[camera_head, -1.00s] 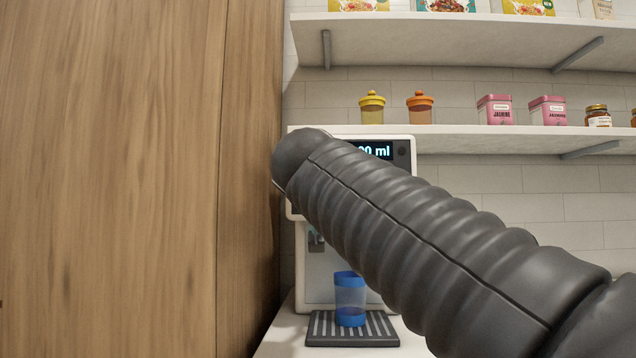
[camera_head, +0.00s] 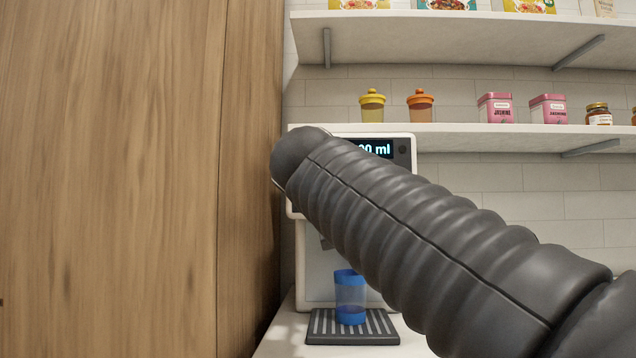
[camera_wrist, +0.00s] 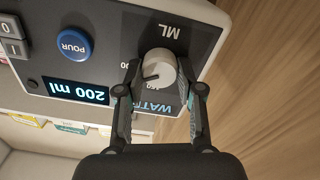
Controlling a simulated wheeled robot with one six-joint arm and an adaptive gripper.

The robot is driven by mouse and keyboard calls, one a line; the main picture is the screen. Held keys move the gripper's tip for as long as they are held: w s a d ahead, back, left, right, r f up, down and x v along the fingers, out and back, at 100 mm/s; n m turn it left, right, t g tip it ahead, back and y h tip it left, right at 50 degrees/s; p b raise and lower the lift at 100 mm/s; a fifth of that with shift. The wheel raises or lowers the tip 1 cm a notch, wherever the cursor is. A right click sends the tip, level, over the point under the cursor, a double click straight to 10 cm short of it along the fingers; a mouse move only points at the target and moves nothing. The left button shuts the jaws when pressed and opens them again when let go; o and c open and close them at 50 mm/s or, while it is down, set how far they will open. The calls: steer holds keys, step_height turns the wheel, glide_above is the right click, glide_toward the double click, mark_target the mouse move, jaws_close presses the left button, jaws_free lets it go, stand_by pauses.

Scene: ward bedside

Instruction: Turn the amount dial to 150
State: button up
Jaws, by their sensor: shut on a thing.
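The amount dial (camera_wrist: 158,72) is a round grey-white knob with a dark pointer line on the dispenser's front panel, seen in the wrist view. My gripper (camera_wrist: 158,80) is shut on it, with one finger on each side. The display (camera_wrist: 77,91) reads "200 ml"; in the head view the display (camera_head: 376,148) is partly covered by my arm, showing only "00 ml". The dial's printed scale is mostly hidden by the fingers. The dial is hidden behind my arm in the head view.
A blue POUR button (camera_wrist: 74,44) sits beside the dial. A clear cup with blue bands (camera_head: 350,297) stands on the drip tray (camera_head: 322,330). A wooden panel (camera_head: 120,180) is close on the left. Shelves (camera_head: 480,135) with jars and tins are behind.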

steer(key=n+p, duration=0.2)
steer(key=n, duration=0.9)
steer(key=shift+a+f, duration=0.1)
steer(key=shift+a, duration=0.05)
steer(key=shift+n+p, duration=0.3)
steer(key=shift+n, duration=0.1)
steer(key=o, duration=1.2)
steer(key=shift+c, duration=0.2)
steer(key=shift+s, duration=0.15)
steer(key=s, duration=1.1)
steer(key=shift+s+a, duration=0.25)
steer(key=shift+s, duration=0.15)
